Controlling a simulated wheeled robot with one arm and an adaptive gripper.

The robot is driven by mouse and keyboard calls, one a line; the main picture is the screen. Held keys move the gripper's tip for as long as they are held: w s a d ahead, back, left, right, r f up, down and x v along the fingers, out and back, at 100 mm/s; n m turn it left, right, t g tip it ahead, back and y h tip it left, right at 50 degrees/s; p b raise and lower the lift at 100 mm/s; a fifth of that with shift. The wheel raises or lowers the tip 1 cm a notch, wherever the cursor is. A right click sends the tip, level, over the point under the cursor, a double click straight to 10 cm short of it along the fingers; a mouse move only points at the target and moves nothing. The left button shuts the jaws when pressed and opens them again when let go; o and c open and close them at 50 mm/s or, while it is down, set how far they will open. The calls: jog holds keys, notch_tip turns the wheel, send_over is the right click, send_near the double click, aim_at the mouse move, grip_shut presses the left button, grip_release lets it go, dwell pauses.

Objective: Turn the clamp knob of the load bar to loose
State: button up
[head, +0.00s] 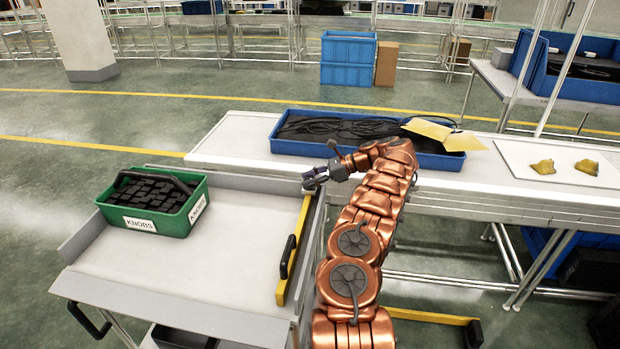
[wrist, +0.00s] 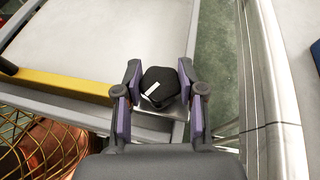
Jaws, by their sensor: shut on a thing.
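The load bar (head: 294,262) is a yellow bar with a black handle, lying along the right side of the grey cart. In the wrist view the yellow bar (wrist: 62,86) runs in from the left to a metal end plate. The clamp knob (wrist: 162,82) is black and rounded with a short white mark, which slants slightly up to the right. It sits over the plate at the bar's end. My gripper (wrist: 160,88) is shut on the knob, one purple-padded finger on each side. In the head view my gripper (head: 314,178) is at the bar's far end and hides the knob.
A green bin labelled KNOBS (head: 155,205) stands on the cart (head: 150,270). Beyond the cart is a pale conveyor table (head: 235,140) with a blue tray (head: 285,122) of black cables. A white board (head: 570,185) lies to its right. The middle of the cart top is clear.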

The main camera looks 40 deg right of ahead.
dwell(0.8)
jog(key=o, duration=1.2)
jog(key=shift+c, duration=0.2)
notch_tip(320, 180, up, 10)
